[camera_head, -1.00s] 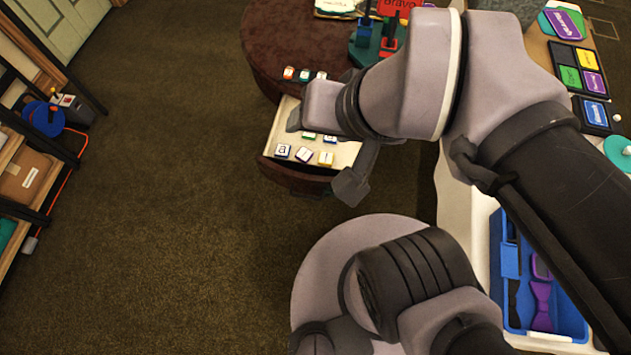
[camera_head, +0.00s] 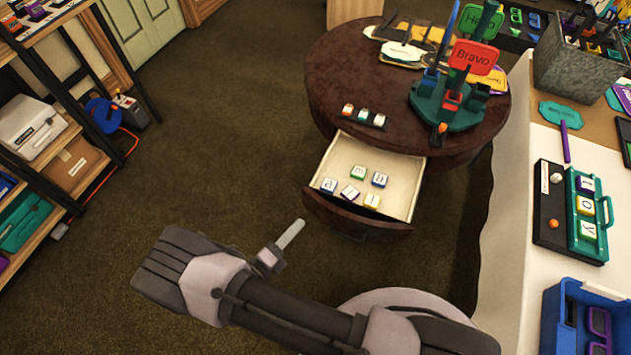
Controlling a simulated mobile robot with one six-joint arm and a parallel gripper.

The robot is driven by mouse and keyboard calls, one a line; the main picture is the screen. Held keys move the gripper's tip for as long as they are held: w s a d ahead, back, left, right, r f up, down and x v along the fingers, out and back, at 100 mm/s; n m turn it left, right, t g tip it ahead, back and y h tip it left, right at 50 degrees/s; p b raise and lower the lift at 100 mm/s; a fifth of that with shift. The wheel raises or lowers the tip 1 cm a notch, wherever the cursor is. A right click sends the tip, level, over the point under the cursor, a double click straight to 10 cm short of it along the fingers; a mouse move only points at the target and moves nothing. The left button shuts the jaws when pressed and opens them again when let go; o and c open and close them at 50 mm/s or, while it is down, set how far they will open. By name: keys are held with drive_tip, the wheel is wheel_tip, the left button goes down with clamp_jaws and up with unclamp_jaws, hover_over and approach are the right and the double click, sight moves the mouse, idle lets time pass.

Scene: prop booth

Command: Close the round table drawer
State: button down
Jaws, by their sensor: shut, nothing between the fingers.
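The round table (camera_head: 345,60) is dark reddish brown. Its drawer (camera_head: 395,195) is pulled out toward me, and its pale inside holds several letter blocks (camera_head: 350,192). The drawer's dark front (camera_head: 350,222) has a handle that shows only dimly. My gripper (camera_head: 291,234) is to the left of the drawer front and nearer to me, apart from it. It is shut and empty, seen nearly edge-on as one pale finger.
A sign stand (camera_head: 447,117) and a small rack of blocks (camera_head: 364,117) stand on the tabletop. A white-covered table (camera_head: 515,215) is close on the right. Shelves (camera_head: 75,165) stand at the left. The carpet left of the drawer is clear.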

wheel_tip(320, 180, down, 6)
drive_tip(key=s+a+n+t+y, duration=0.1)
drive_tip(key=s+n+t+y, duration=0.15)
drive_tip(key=n, duration=0.35)
drive_tip(key=b, duration=0.3)
approach(316, 195)
drive_tip(key=shift+y, duration=0.45)
drive_tip(key=x, duration=0.5)
drive_tip(key=shift+w+d+f, duration=0.1)
drive_tip(key=shift+w+d, duration=0.2)
drive_tip(key=shift+d, duration=0.05)
drive_tip(key=shift+w+d+b, duration=0.15)
drive_tip(key=shift+w+b, duration=0.15)
drive_tip(key=shift+w, duration=0.2)
